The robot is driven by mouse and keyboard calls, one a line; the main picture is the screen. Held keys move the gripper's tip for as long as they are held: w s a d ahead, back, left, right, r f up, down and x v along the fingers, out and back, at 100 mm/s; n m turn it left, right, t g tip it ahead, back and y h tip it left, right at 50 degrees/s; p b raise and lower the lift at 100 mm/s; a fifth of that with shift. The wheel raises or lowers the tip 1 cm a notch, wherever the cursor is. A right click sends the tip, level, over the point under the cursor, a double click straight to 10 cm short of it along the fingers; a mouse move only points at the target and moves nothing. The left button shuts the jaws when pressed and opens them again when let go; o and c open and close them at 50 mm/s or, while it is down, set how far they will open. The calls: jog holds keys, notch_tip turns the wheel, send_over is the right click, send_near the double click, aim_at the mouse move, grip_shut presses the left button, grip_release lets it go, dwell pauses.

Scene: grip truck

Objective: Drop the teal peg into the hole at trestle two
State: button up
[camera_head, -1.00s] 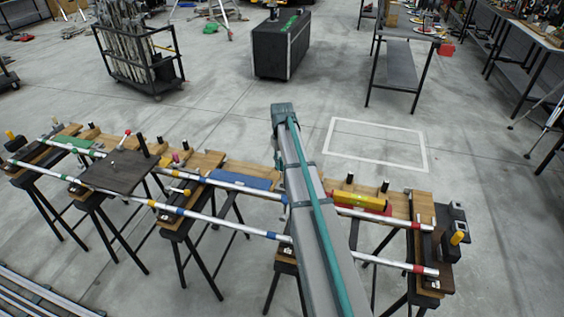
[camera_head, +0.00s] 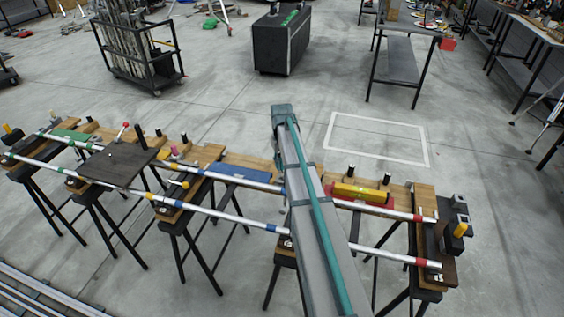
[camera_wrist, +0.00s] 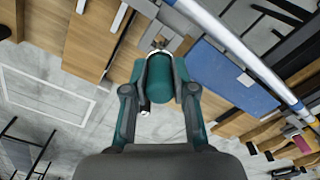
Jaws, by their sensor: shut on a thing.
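In the wrist view the teal peg (camera_wrist: 160,92) is a short dark teal cylinder between the fingers of my gripper (camera_wrist: 160,62), which is shut on it. Beyond the peg are wooden trestle tops (camera_wrist: 95,35), a blue pad (camera_wrist: 235,75) and a silver rail (camera_wrist: 240,50). In the head view my arm stands in front of the row of trestles and hides my gripper and the peg. I cannot make out the hole at trestle two in either view, nor tell which trestle is number two.
Two long silver rails (camera_head: 215,213) with coloured bands run across the trestles. A dark plate (camera_head: 118,165) lies at the left, a yellow level (camera_head: 360,192) and red pad at the right. Open floor lies behind, with a black case (camera_head: 270,45) and a cart (camera_head: 140,55).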

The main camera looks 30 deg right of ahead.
aim_at(282, 170)
jog(key=shift+f+b, duration=0.7)
jog(key=shift+f, duration=1.35)
jog(key=o, duration=1)
jog(key=shift+o, duration=0.2)
notch_tip(282, 170, up, 12)
